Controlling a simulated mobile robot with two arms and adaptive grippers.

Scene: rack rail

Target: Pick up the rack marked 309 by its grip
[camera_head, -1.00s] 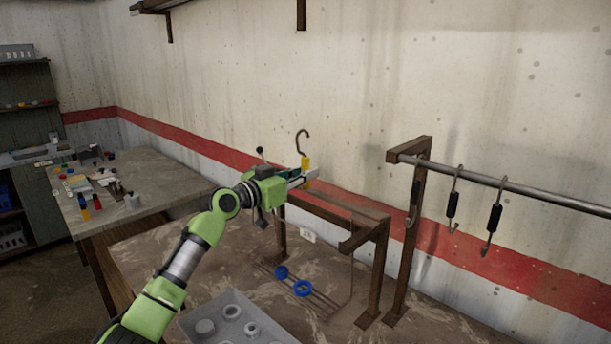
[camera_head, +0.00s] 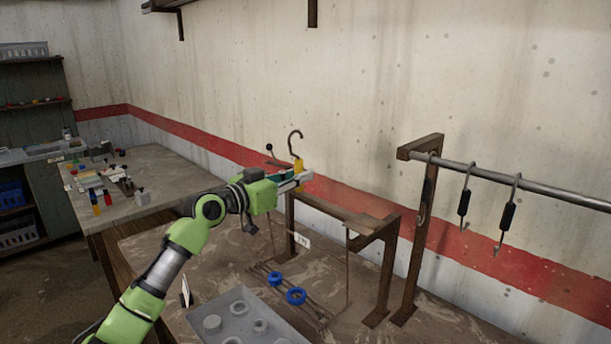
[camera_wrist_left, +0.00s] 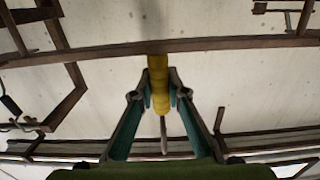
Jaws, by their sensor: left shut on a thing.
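The rack has a dark hook (camera_head: 295,142) at the top, a yellow grip (camera_head: 298,167) below it, and a thin wire frame. A small white tag (camera_head: 302,241) hangs on the frame; its number is too small to read surely. Two blue rings (camera_head: 296,296) sit low on the frame's rods. My left gripper (camera_head: 297,178) is shut on the yellow grip, with the hook rising above it. In the left wrist view the yellow grip (camera_wrist_left: 158,82) stands between the two fingertips (camera_wrist_left: 159,100). My right gripper is not in view.
A brown stand (camera_head: 388,232) rises from the bench close right of the rack. Further right, a metal rail (camera_head: 540,190) on a brown post carries several dark hooks. A grey tray (camera_head: 240,325) with round parts lies in front. A cluttered table (camera_head: 150,175) stands at left.

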